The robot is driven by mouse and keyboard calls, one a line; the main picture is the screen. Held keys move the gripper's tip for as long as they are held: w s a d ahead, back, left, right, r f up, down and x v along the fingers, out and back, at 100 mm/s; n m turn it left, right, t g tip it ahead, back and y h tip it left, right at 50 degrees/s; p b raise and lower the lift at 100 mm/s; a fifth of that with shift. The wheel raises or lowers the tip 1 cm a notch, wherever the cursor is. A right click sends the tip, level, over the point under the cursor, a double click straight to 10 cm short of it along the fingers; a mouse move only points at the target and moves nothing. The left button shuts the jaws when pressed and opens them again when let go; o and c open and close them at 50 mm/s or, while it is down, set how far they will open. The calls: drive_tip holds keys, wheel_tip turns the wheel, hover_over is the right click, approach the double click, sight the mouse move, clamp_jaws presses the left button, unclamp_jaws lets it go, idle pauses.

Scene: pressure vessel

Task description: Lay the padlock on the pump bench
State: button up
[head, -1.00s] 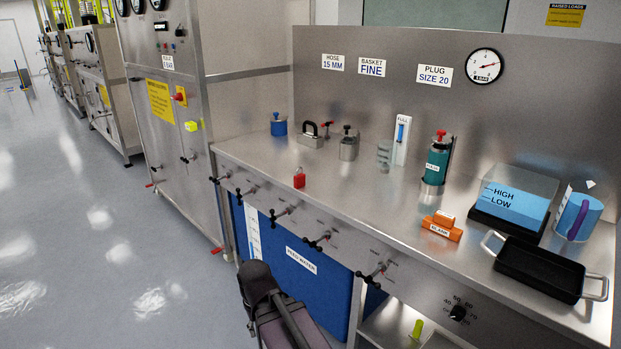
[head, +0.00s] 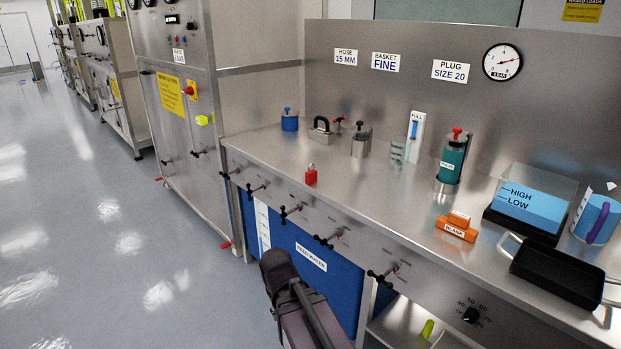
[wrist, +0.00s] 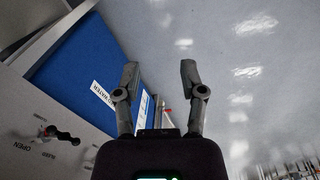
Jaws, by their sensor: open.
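A small red padlock (head: 311,176) with a metal shackle rests on the front edge area of the steel pump bench (head: 395,188) in the head view. In the head view my arm shows low in front of the bench, left of the shelf opening, and my fingers cannot be made out there. In the wrist view my gripper (wrist: 158,75) is open and empty. Its two fingers are spread over the floor and the blue feed-water tank (wrist: 82,60). The padlock is not seen in the wrist view.
Valve handles (head: 327,239) stick out along the front. Floor at left is clear.

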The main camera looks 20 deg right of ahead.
drive_tip(key=w+d+r+n+t+h, duration=0.3)
drive_tip(key=w+d+n+h, duration=0.1)
drive_tip(key=w+d, duration=0.4)
drive_tip(key=n+t+h+p, duration=0.1)
drive_tip(key=n+t+h, duration=0.75)
drive_tip(key=n, duration=1.55)
approach(313, 165)
drive_tip(key=shift+s+a+t+y, duration=0.2)
drive_tip(key=shift+s+t+y, duration=0.45)
drive_tip(key=shift+s, duration=0.35)
drive_tip(key=shift+s+a+t+y, duration=0.15)
drive_tip(key=shift+s+t+y, duration=0.4)
drive_tip(key=shift+s, duration=0.5)
drive_tip(key=shift+w, duration=0.1)
drive_tip(key=shift+x, duration=4.1)
drive_tip(key=shift+d, duration=0.1)
